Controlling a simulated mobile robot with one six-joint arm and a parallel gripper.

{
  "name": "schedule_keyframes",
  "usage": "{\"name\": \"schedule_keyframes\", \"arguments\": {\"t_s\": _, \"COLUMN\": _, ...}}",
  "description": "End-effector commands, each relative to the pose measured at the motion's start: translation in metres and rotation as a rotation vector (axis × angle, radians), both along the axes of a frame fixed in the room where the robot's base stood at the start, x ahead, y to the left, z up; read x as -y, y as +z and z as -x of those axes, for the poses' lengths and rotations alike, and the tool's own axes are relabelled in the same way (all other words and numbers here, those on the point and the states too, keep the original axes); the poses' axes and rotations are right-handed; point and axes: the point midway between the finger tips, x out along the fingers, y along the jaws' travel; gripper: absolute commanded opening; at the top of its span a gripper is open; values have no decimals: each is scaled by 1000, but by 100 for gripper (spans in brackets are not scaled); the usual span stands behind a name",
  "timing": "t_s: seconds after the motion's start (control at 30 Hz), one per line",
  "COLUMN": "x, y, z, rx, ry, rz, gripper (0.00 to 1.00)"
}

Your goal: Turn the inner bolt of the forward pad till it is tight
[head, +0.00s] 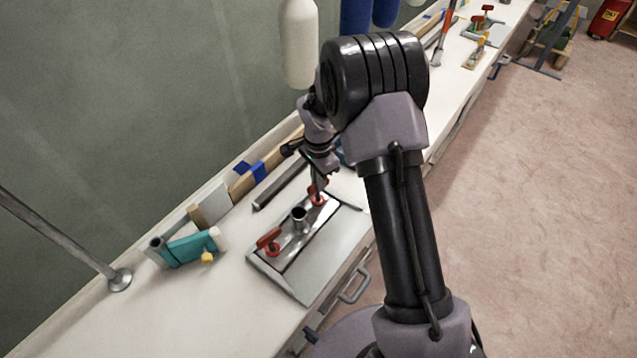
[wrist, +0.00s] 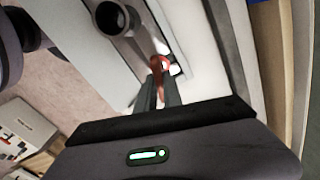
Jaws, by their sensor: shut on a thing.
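A flat metal pad (head: 290,246) with an upright tube (head: 299,217) at its middle lies on a grey plate (head: 327,262) on the bench. A bolt with a red handle (head: 270,239) stands at its near left end, away from my gripper. A second red-handled bolt (head: 318,200) is at the far right end, and my gripper (head: 317,185) is over it. In the wrist view my gripper (wrist: 159,88) is shut on the red handle (wrist: 158,68), with the tube (wrist: 112,18) beside it. The bolt's lower part is partly hidden by the fingers.
A teal tool (head: 188,247) lies left of the pad. Wood strips (head: 250,181) and a dark bar (head: 281,186) lie along the wall. A white cylinder (head: 299,45) hangs above the bench. Bare bench lies at the near left.

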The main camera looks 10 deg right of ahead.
Motion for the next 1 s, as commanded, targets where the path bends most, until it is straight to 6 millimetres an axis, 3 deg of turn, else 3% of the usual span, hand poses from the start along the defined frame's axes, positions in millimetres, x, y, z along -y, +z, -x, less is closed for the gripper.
{"name": "schedule_keyframes", "arguments": {"t_s": 0.5, "x": 0, "y": 1, "z": -3, "rx": 8, "ry": -440, "rz": -1, "gripper": 0}}
{"name": "schedule_keyframes", "arguments": {"t_s": 1.0, "x": 0, "y": 3, "z": -3, "rx": 7, "ry": -636, "rz": -2, "gripper": 0}}
